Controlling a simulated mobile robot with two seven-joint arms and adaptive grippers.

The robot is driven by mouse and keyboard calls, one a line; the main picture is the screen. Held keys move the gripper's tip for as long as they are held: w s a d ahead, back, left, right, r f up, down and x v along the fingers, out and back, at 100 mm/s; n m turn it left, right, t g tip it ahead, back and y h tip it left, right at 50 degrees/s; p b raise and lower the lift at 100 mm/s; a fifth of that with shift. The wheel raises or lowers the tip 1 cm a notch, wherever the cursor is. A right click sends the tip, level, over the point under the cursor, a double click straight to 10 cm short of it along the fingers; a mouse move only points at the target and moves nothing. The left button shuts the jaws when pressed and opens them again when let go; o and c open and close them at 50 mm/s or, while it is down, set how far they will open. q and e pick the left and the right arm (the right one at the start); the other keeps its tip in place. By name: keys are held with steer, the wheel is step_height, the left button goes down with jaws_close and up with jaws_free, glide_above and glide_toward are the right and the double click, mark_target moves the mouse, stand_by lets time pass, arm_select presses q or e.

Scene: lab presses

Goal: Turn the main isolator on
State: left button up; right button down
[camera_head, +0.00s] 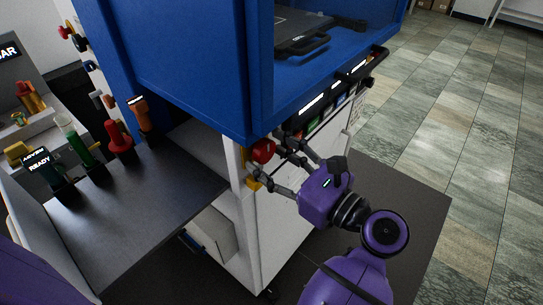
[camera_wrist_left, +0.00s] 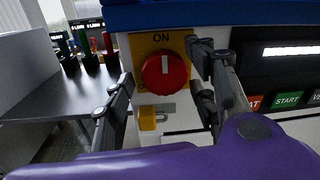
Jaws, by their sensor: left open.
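The main isolator is a round red knob (camera_wrist_left: 165,76) on a yellow plate (camera_wrist_left: 181,42) marked ON at the top. The white mark on the knob stands upright, towards ON. A lower label on the plate is mostly hidden. In the head view the red knob (camera_head: 263,151) is at the cabinet's front corner, under the blue press body. My left gripper (camera_head: 266,157) is open, with one finger on either side of the knob. In the wrist view gaps show between both fingers and the knob. My right gripper is not in view.
A yellow padlock (camera_wrist_left: 150,118) hangs just below the knob. A green START button (camera_wrist_left: 288,98) and other buttons are to the right. A dark side table (camera_head: 150,200) carries several coloured-handled tools at the left. The tiled floor (camera_head: 450,120) at the right is clear.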

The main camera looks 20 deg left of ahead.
arm_select(q)
steer(key=c, duration=1.1)
